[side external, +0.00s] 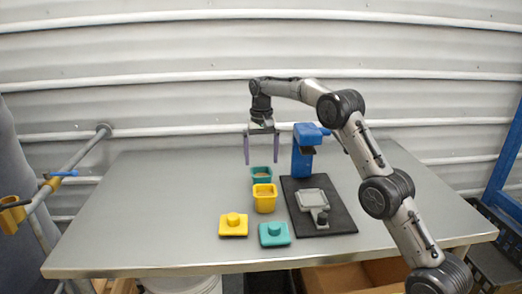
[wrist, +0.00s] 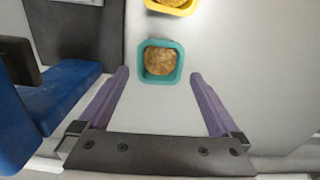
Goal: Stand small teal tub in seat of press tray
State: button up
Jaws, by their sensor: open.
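The small teal tub (side external: 262,175) stands upright on the table, behind the yellow tub. In the wrist view the teal tub (wrist: 160,61) is seen from above, with brown substrate inside. My gripper (side external: 262,163) is open and empty above the table, near the teal tub. In the wrist view my gripper (wrist: 159,72) has its purple fingers spread wide, and the tub shows between and beyond their tips. The press tray (side external: 312,198) is a grey square frame on the black base. Its seat looks empty.
A yellow tub (side external: 265,198) with substrate stands just in front of the teal tub. A yellow lid (side external: 233,225) and a teal lid (side external: 274,234) lie near the front edge. The blue press (side external: 303,155) rises at the back of the black base (side external: 340,216). The table's left side is clear.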

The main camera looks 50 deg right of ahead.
aim_at(261, 172)
jog(key=shift+f, duration=3.2)
jog(key=c, duration=1)
jog(key=shift+r, duration=0.1)
jog(key=shift+r, duration=2.45)
